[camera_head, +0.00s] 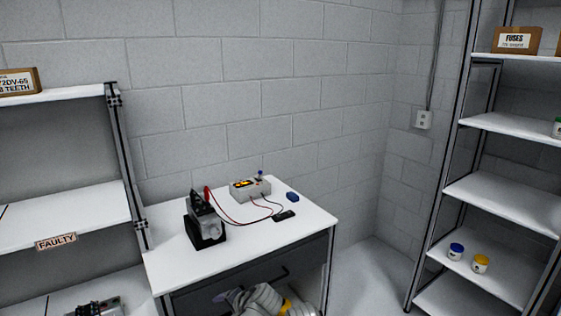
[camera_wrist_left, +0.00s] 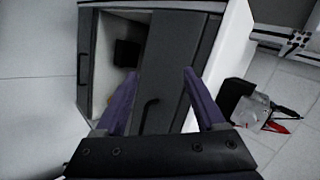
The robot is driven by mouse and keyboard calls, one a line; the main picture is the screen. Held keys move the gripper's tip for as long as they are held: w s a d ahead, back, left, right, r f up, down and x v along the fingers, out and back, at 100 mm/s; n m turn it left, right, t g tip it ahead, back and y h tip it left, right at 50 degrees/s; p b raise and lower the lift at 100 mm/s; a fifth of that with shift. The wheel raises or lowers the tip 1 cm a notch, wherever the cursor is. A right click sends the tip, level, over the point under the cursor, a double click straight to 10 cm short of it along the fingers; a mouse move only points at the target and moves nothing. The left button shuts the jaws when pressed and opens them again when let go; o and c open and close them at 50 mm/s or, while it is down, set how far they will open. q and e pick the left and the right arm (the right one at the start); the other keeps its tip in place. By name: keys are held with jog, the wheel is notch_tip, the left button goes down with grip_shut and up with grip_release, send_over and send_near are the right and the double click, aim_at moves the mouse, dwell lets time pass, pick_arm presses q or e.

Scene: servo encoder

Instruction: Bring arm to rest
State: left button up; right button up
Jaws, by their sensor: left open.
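My left gripper (camera_wrist_left: 160,95) shows in the left wrist view with its two purple fingers spread apart and nothing between them. Beyond the fingers is a dark drawer front with a bar handle (camera_wrist_left: 150,112). Part of one of my arms, white with a yellow band, shows at the bottom of the head view in front of the workbench; I cannot tell which arm. My right gripper is not seen clearly in either view.
The workbench (camera_head: 165,270) holds a black-based motor device (camera_head: 207,222), a grey tester box (camera_head: 250,188) with wires and a small blue block (camera_head: 292,197). Shelves stand left (camera_head: 60,215), marked FAULTY, and right (camera_head: 500,195). A dark block (camera_wrist_left: 127,53) sits in an open compartment.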

pick_arm(q)
jog(key=s+d+f+n+g+h+p, duration=0.1)
jog(key=s+d+g+h, duration=0.2)
jog(key=s+d, duration=0.2)
jog(key=s+d+f+n+g+h+p, duration=0.1)
jog(key=s+d, duration=0.4)
jog(key=s, duration=0.5)
jog(key=shift+s+n+g+h+p, duration=0.35)
jog(key=shift+g+h+p, duration=0.3)
jog(key=shift+g+h, duration=0.35)
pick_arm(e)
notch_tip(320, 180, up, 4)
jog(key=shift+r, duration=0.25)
pick_arm(q)
jog(key=shift+d, duration=0.1)
jog(key=shift+c, duration=0.4)
dwell(0.9)
